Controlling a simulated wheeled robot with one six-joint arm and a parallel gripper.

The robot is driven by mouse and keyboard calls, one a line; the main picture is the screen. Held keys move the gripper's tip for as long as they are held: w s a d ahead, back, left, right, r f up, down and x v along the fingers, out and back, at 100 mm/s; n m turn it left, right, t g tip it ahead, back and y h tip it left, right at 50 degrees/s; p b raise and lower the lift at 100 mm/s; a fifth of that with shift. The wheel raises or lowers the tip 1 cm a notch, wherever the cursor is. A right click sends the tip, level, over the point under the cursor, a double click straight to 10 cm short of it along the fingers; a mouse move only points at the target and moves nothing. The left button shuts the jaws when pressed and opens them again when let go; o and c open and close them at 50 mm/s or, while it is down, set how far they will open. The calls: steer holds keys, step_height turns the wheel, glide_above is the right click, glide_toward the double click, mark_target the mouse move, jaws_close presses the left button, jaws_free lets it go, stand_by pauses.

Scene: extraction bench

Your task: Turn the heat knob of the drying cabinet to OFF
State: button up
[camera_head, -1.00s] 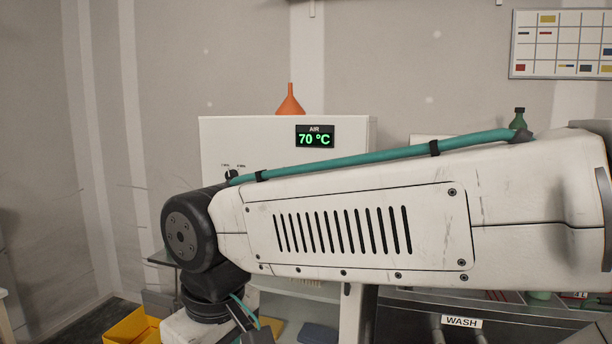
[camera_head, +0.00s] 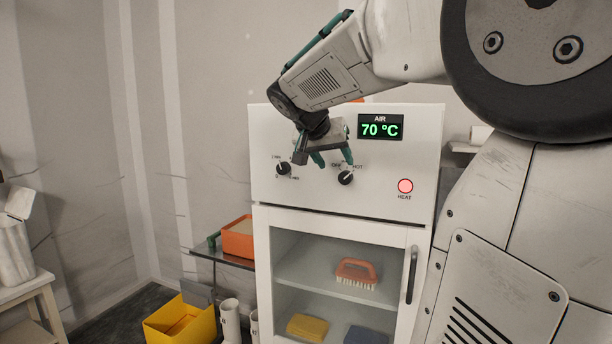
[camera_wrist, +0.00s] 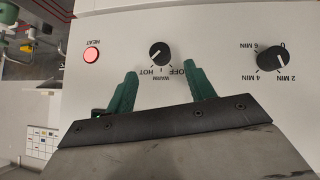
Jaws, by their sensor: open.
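The heat knob (camera_head: 346,178) is a round black knob on the white front panel of the drying cabinet (camera_head: 300,198). Its white mark points up and right toward HOT. In the wrist view, where the labels are upside down, the knob (camera_wrist: 160,54) shows whole, its mark toward HOT and away from OFF. My gripper (camera_head: 333,158) is open and empty, its green fingers in front of the panel just above and left of the knob. In the wrist view the fingertips (camera_wrist: 162,78) spread to either side below the knob, apart from it.
A similar timer knob (camera_head: 283,169) sits to the left. A lit red HEAT lamp (camera_head: 405,186) is at the right, and the display (camera_head: 380,127) reads 70 °C. Below is a glass door with a black handle (camera_head: 412,275). An orange bin (camera_head: 238,238) stands left of the cabinet.

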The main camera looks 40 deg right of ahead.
mark_target(344, 177)
steer(key=x, duration=0.7)
steer(key=shift+f, duration=0.1)
steer(key=shift+c, duration=0.3)
steer(key=c, duration=0.9)
